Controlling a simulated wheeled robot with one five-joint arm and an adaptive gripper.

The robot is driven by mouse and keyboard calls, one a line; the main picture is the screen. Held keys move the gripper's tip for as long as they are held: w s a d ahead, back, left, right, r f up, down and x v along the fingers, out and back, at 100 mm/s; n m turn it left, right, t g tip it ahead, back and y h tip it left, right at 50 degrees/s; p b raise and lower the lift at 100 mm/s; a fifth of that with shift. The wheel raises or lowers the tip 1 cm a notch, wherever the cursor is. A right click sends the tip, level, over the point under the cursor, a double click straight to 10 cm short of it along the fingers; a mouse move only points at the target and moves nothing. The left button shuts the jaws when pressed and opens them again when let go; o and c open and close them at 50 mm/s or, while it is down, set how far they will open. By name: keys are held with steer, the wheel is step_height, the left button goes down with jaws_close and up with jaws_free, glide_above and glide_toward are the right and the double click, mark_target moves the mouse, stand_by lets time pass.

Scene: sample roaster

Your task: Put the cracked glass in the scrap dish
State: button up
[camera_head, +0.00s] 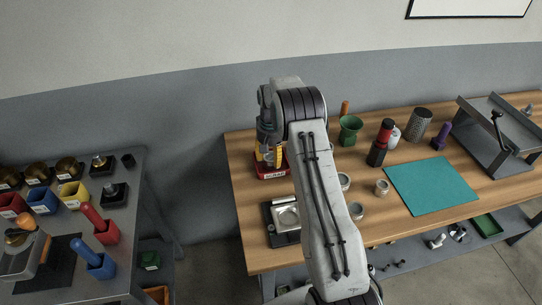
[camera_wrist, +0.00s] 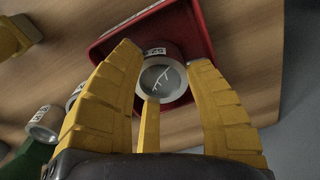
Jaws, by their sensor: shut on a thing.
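The cracked glass (camera_wrist: 163,79) is a small round cylinder with white crack lines on its clear face and a printed label on its side. My gripper (camera_wrist: 162,60) has its yellow fingers on both sides of it and is shut on it. A red dish (camera_wrist: 103,45) lies beyond the glass in the wrist view, its walls around the glass; I cannot tell whether the glass touches its floor. In the head view the red dish (camera_head: 272,174), with a white label, sits at the wooden bench's back left. My gripper (camera_head: 267,153) is right over it, and the glass is hidden there.
A green cup (camera_head: 349,131), a red-and-black grinder (camera_head: 380,143) and several small metal rings stand on the wooden bench (camera_head: 330,211). A scale-like tray (camera_head: 285,216) lies in front of the dish. The teal mat (camera_head: 432,186) is clear. A grey cart (camera_head: 138,190) with colored bins stands left.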

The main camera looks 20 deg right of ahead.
steer(key=shift+f, duration=0.15)
steer(key=o, duration=1.2)
steer(key=shift+c, duration=0.2)
